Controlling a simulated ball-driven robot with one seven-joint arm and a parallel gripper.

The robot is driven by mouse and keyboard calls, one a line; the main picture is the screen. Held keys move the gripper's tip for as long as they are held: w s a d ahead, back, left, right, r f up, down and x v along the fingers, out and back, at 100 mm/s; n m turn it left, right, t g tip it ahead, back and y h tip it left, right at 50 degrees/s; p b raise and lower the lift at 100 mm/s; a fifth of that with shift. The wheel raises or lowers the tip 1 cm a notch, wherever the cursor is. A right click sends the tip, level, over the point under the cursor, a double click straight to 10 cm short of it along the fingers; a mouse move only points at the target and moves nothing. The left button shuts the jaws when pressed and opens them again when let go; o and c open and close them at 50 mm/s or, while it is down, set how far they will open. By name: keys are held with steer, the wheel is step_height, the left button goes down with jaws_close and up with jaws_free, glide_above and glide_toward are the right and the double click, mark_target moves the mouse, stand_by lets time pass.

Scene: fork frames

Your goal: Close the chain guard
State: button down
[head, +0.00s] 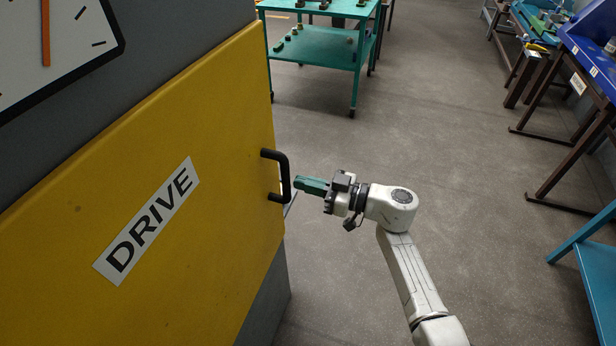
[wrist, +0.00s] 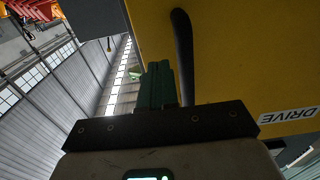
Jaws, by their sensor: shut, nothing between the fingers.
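The chain guard (head: 215,120) is a large yellow panel marked DRIVE on the left of the head view. It also fills the upper right of the wrist view (wrist: 245,60). Its black bar handle (head: 285,175) sits near its right edge. My gripper (head: 298,184) has green fingers, which are shut and empty. In the head view the fingertips point left at the handle, with little room between them. In the wrist view the handle (wrist: 184,55) runs just right of the fingers (wrist: 157,80). I cannot tell whether they touch, or how far open the guard is.
A grey machine body (head: 262,308) with a white dial stands around the guard. A green cart (head: 315,48) with small parts is at the back. Benches with blue bins (head: 590,55) line the right side. The grey floor (head: 460,150) between is clear.

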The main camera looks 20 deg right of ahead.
steer(key=v, duration=0.9)
steer(key=w+d+r+m+t+h, duration=0.2)
steer(key=d+r+m+t+h, duration=0.3)
steer(key=d+m+t+h, duration=0.3)
steer(key=s+d+f+m+g+h, duration=0.3)
steer(key=s+d+f+m+h, duration=0.35)
steer(key=h, duration=0.65)
steer(key=s+f+g+y, duration=0.2)
steer(key=s+f+g, duration=0.65)
steer(key=s, duration=0.65)
steer(key=s+a+f+n+g+y, duration=0.1)
steer(key=s+a+g+y, duration=0.1)
steer(key=s, duration=0.5)
steer(key=s+a+f+n+g+y, duration=0.2)
steer(key=s+a+g, duration=0.2)
steer(key=s+a, duration=0.2)
steer(key=shift+s+a, duration=0.3)
steer(key=shift+s, duration=0.55)
